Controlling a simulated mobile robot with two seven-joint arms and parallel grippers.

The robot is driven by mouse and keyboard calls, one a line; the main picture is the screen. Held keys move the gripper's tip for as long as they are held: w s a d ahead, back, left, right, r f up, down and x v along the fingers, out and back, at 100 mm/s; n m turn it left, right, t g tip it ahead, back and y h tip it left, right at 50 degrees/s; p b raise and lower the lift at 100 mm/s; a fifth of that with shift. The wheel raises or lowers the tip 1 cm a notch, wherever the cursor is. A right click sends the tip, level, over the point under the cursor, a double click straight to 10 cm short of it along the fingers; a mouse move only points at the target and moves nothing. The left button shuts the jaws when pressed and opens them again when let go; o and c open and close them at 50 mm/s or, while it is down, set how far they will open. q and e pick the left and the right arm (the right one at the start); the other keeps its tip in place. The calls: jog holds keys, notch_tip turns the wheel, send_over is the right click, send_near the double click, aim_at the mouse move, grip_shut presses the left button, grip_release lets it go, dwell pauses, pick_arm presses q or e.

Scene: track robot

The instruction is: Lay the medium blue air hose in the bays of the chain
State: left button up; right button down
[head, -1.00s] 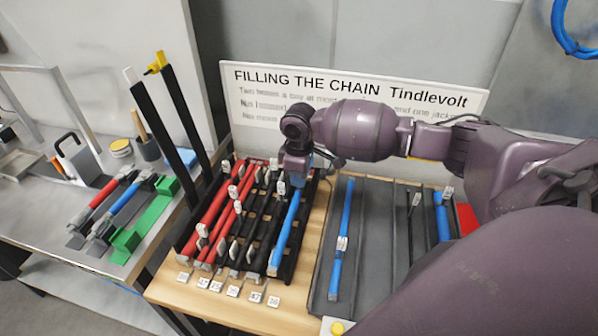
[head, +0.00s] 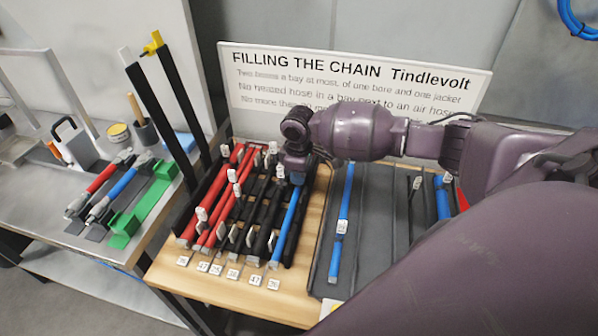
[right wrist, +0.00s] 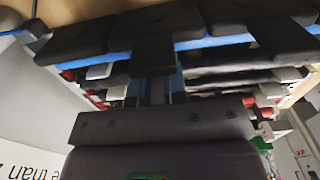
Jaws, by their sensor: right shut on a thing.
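The chain (head: 262,228) stands on the wooden bench as a row of black bays. A blue hose (head: 287,225) lies along its right-hand bay, with a pale end towards the near edge. My right gripper (head: 297,176) is shut on the far part of this hose, and its arm comes in from the right. In the right wrist view the fingers (right wrist: 165,88) reach the blue hose (right wrist: 200,43) between dark chain parts. Whether the hose touches the bay floor is hidden. My left gripper is not in view.
Red hoses (head: 212,208) fill bays at the chain's left, with black ones between. A grey tray (head: 375,235) to the right holds another blue hose (head: 335,258), a thin black one and a thicker blue one (head: 442,200). The sign (head: 350,80) stands behind.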

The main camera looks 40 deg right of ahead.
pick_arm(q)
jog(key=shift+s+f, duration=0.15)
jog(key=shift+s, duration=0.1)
pick_arm(e)
jog(key=shift+s+f, duration=0.25)
jog(key=shift+f, duration=0.15)
jog(key=c, duration=1.3)
grip_release()
jog(key=shift+f, duration=0.15)
jog(key=shift+c, duration=0.2)
jog(key=shift+o, duration=1.2)
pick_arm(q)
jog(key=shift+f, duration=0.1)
pick_arm(e)
jog(key=shift+a+f, duration=0.1)
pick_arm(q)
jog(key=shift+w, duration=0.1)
pick_arm(e)
jog(key=shift+r, duration=0.55)
jog(key=r, duration=0.6)
jog(key=r+p, duration=0.1)
jog(key=r, duration=0.3)
jog(key=shift+w+d, duration=0.25)
jog(key=shift+w, duration=0.05)
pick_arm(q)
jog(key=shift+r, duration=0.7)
pick_arm(e)
jog(key=shift+d+r, duration=0.1)
jog(key=shift+r, duration=0.4)
